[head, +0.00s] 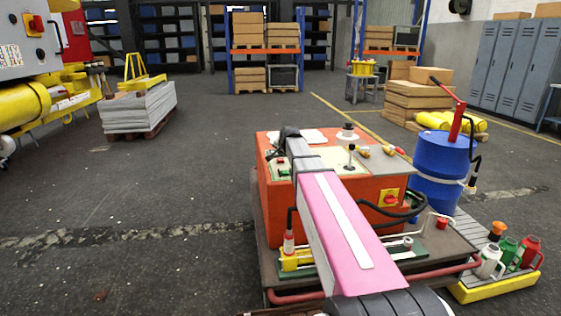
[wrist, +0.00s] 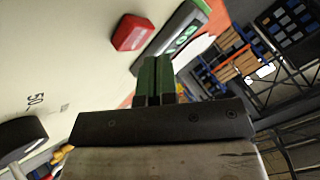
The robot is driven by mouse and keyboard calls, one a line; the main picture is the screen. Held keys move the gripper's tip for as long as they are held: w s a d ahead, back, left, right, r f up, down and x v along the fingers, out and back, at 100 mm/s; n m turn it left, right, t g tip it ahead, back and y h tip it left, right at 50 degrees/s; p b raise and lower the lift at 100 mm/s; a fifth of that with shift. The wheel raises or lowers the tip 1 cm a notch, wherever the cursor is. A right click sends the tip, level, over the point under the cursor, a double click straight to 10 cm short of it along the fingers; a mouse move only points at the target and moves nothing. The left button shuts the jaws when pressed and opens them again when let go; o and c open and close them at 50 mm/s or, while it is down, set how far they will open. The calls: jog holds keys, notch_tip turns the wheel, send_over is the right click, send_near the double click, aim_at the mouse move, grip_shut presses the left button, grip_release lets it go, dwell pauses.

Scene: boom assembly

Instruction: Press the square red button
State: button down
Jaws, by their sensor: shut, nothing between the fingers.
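The square red button (wrist: 131,32) stands up from the cream panel (wrist: 70,60) in the wrist view, at the upper middle. My gripper (wrist: 156,60) shows there with its green fingers shut together and empty. The fingertips lie just below and right of the button in the picture, with a visible gap. In the head view my arm reaches over the orange machine (head: 325,193), and my dark wrist is above the left part of its top panel (head: 328,162). My fingertips are hidden there, and I cannot make out the button for certain.
A green-marked dark fitting (wrist: 183,42) sits right of the button. A dark knob (wrist: 20,135) is at the panel's lower left. In the head view, a black-knobbed lever (head: 350,157) stands on the panel, and a blue drum (head: 441,165) is right of the machine.

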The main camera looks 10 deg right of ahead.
aim_at(282, 159)
jog(key=shift+f, duration=0.4)
jog(key=shift+f, duration=0.5)
dwell(1.0)
jog(key=shift+r, duration=0.9)
jog(key=shift+r, duration=0.15)
jog(key=shift+r, duration=2.4)
